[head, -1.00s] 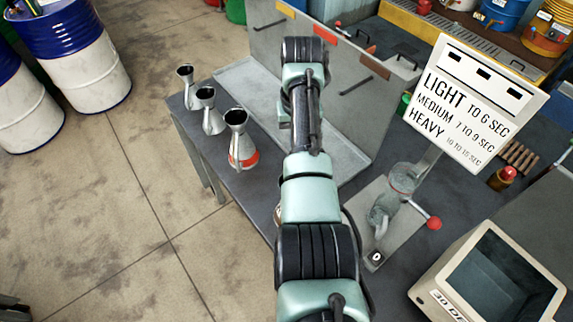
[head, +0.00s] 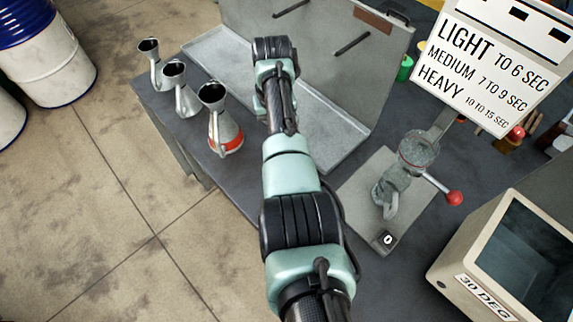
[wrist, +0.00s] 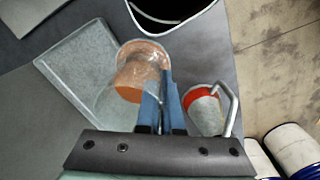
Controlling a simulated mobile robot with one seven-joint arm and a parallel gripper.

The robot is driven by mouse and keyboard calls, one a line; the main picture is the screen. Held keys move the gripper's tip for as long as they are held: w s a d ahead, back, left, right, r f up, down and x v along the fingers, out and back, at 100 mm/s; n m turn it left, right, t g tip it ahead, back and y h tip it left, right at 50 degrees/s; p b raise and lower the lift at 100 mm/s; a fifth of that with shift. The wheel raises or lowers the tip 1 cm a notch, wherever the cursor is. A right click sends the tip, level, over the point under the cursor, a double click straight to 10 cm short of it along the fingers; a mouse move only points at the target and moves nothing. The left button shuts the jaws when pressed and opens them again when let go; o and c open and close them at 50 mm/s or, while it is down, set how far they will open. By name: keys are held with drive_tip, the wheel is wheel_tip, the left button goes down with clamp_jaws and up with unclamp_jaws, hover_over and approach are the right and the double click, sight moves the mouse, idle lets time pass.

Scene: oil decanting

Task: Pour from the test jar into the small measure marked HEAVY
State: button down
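A clear glass jar (wrist: 118,98) with orange liquid in it shows in the wrist view, right by my fingers. My gripper (wrist: 160,95) has its two blue fingers close together at the jar's right side. They seem shut on the jar's edge or handle, but the exact contact is hidden. In the head view my arm hides the jar and fingertips. Three metal measures with flared mouths stand in a row at the table's left: a far one (head: 152,62), a middle one (head: 176,90) and a near one with a red-orange band (head: 224,130). I can read no word on them.
A grey tray (head: 338,128) lies beneath my arm, before an upright grey panel (head: 315,55). A "30 DEG" box (head: 500,250) is front right. A dark mouth (wrist: 165,12) tops the wrist view.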

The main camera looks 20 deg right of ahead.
drive_tip(key=shift+r+p, duration=0.15)
drive_tip(key=shift+p, duration=0.15)
drive_tip(key=shift+s+r+p, duration=0.1)
drive_tip(key=shift+p, duration=0.35)
drive_tip(key=p, duration=0.3)
drive_tip(key=shift+s+a+r+t, duration=0.15)
drive_tip(key=shift+r+t, duration=0.15)
drive_tip(key=shift+t, duration=0.1)
drive_tip(key=p, duration=0.1)
drive_tip(key=t+p, duration=0.1)
drive_tip(key=shift+s+a+r+h+p, duration=0.1)
drive_tip(key=shift+s+r+h+p, duration=0.05)
drive_tip(key=shift+s+h+p, duration=0.2)
drive_tip(key=r+p, duration=0.1)
drive_tip(key=p, duration=0.1)
drive_tip(key=t+p, duration=0.1)
drive_tip(key=p, duration=0.1)
drive_tip(key=shift+s+a+r+t+h, duration=0.15)
drive_tip(key=shift+s+r+t+h, duration=0.15)
drive_tip(key=shift+s+r+h, duration=0.1)
drive_tip(key=r+t+h+b, duration=0.1)
drive_tip(key=t, duration=0.1)
drive_tip(key=s+r+t+h+b, duration=0.1)
drive_tip(key=t, duration=0.1)
drive_tip(key=r+t+h+b, duration=0.1)
drive_tip(key=t, duration=0.2)
drive_tip(key=shift+s+a+r, duration=0.3)
drive_tip(key=shift+a, duration=0.05)
